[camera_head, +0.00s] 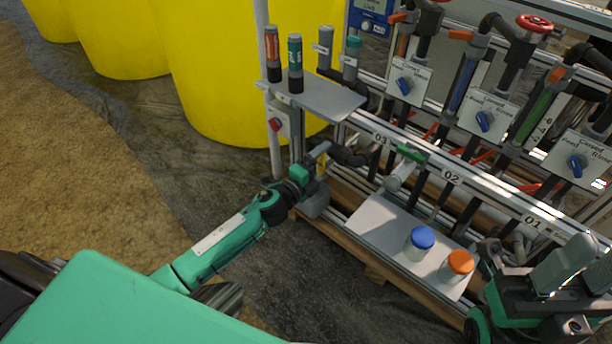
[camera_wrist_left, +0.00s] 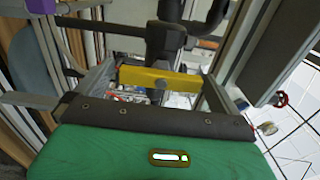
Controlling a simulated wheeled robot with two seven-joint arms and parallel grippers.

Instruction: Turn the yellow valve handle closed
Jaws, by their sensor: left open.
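The yellow valve handle (camera_wrist_left: 146,78) shows in the left wrist view as a flat bar lying crosswise, with a dark bolt at its middle and a dark valve body and pipe behind it. My left gripper (camera_wrist_left: 160,76) is open, with one finger near each end of the bar; I cannot tell whether either touches it. In the head view, my left gripper (camera_head: 321,164) is at the skid's left end by a dark pipe, and the yellow handle cannot be made out there. Part of my right arm shows at the lower right; its jaw opening is unclear.
A shelf (camera_head: 335,99) with several bottles stands above my left gripper. A lower shelf (camera_head: 378,226) holds a blue-lidded jar (camera_head: 420,243) and an orange-lidded jar (camera_head: 455,266). Pipes and blue-handled valves fill the right. Large yellow tanks (camera_head: 215,75) stand behind. The left floor is clear.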

